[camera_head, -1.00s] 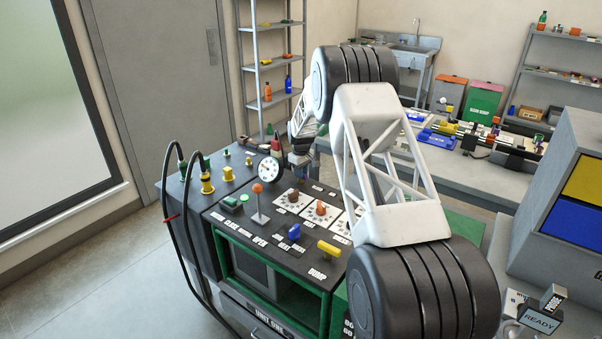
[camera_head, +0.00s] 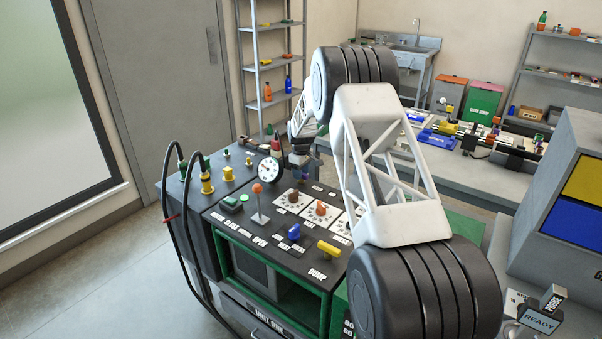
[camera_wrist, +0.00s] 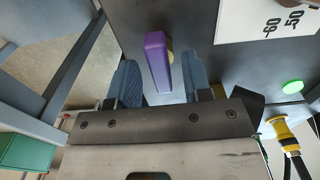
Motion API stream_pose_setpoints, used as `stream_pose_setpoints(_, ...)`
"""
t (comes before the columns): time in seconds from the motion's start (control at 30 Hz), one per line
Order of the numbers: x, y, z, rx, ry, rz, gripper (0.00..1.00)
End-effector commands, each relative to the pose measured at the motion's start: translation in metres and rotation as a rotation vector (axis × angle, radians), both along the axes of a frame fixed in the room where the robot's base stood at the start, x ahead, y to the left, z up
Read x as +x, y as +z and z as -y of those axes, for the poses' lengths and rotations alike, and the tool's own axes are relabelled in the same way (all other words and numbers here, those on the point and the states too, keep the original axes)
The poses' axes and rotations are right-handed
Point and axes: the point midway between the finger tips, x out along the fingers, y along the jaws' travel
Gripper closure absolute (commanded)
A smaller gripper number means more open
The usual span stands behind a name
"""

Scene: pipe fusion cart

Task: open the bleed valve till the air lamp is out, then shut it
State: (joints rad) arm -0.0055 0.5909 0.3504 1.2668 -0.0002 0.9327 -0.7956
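A purple lever handle (camera_wrist: 158,62), which looks like the bleed valve, stands between my two fingers in the wrist view. My gripper (camera_wrist: 161,74) is open, with a finger on each side of the handle and gaps visible beside it. I cannot tell whether either finger touches it. In the head view my gripper (camera_head: 300,160) is low over the back of the cart, and my arm hides part of the panel there. A round green lamp (camera_head: 243,197) glows on the panel, and a green lamp (camera_wrist: 292,87) also glows in the wrist view. I cannot read which lamp is the air lamp.
A dial gauge (camera_head: 270,171) stands just left of my gripper. A lever with an orange knob (camera_head: 257,188), brown knobs (camera_head: 321,209), a blue switch (camera_head: 294,231) and a yellow handle (camera_head: 328,248) crowd the panel. Black hoses (camera_head: 190,240) hang at the cart's left.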

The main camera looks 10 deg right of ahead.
Motion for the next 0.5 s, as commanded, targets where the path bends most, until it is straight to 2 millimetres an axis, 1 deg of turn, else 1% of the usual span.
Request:
stream_pose_setpoints(0.3,0.0,0.001,0.0,0.0,0.0,0.0,0.55)
stream_pose_setpoints(0.5,0.0,0.013,0.0,0.001,-0.001,0.001,0.55)
